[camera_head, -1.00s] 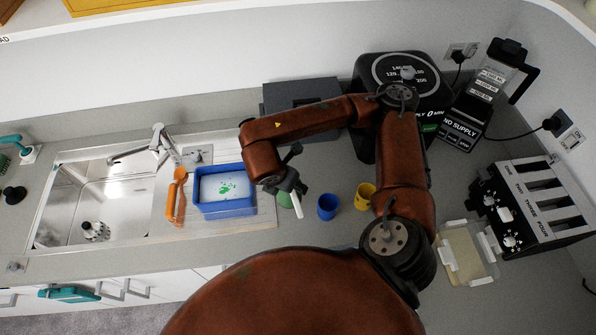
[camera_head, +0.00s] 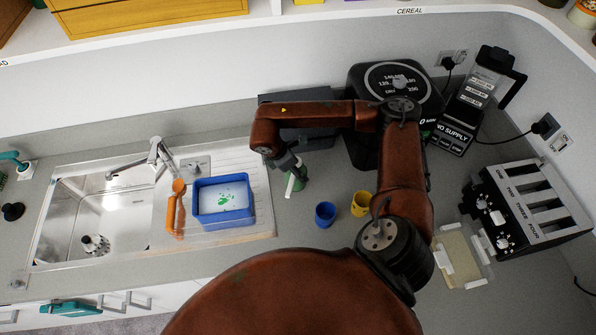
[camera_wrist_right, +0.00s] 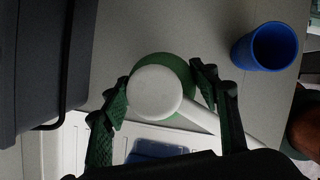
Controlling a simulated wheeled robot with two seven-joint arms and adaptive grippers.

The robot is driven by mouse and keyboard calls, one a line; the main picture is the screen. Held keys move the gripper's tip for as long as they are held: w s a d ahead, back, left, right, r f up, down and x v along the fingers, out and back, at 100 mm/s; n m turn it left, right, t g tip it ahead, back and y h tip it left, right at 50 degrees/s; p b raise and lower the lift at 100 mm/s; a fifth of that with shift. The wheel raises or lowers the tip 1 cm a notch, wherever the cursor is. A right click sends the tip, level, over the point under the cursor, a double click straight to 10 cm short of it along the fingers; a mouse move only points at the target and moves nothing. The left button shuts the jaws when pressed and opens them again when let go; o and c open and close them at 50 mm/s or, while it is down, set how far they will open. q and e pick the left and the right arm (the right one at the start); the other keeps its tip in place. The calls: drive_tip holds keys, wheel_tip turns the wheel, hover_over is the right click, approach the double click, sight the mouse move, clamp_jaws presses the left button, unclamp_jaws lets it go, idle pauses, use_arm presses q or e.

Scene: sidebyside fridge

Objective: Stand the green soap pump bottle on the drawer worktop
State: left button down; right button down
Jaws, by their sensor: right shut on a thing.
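The green soap pump bottle (camera_wrist_right: 165,66) has a white pump head and spout, seen from above in the right wrist view. My right gripper (camera_wrist_right: 162,93) is shut on it, with one green-padded finger on each side. In the head view the gripper (camera_head: 288,168) is in front of the dark grey box, and the white spout (camera_head: 290,186) points down in the picture. Most of the bottle is hidden behind the gripper there. I cannot tell whether its base touches the grey worktop (camera_head: 340,181). My left gripper is not in view.
A blue cup (camera_head: 325,214) and yellow cup (camera_head: 361,204) stand right of the bottle. A dark grey box (camera_head: 290,110) is behind it. A toaster (camera_head: 530,210) is far right.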

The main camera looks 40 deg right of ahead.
drive_tip(key=shift+w+d+f, duration=0.3)
drive_tip(key=shift+d+f, duration=0.1)
drive_tip(key=shift+f, duration=0.15)
drive_tip(key=shift+w+d+f, duration=0.25)
drive_tip(key=shift+d+f, duration=0.1)
drive_tip(key=shift+f, duration=0.15)
drive_tip(key=f+p, duration=0.1)
drive_tip(key=f, duration=0.2)
drive_tip(key=shift+w+d+p, duration=0.15)
drive_tip(key=shift+d+p, duration=0.05)
drive_tip(key=shift+p, duration=0.2)
drive_tip(key=shift+f, duration=0.4)
drive_tip(key=c, duration=0.7)
unclamp_jaws()
drive_tip(key=shift+c, duration=0.2)
drive_tip(key=b+v, duration=0.2)
drive_tip(key=v, duration=0.8)
drive_tip(key=shift+r+b, duration=0.25)
drive_tip(key=shift+b, duration=0.1)
drive_tip(key=shift+v, duration=0.8)
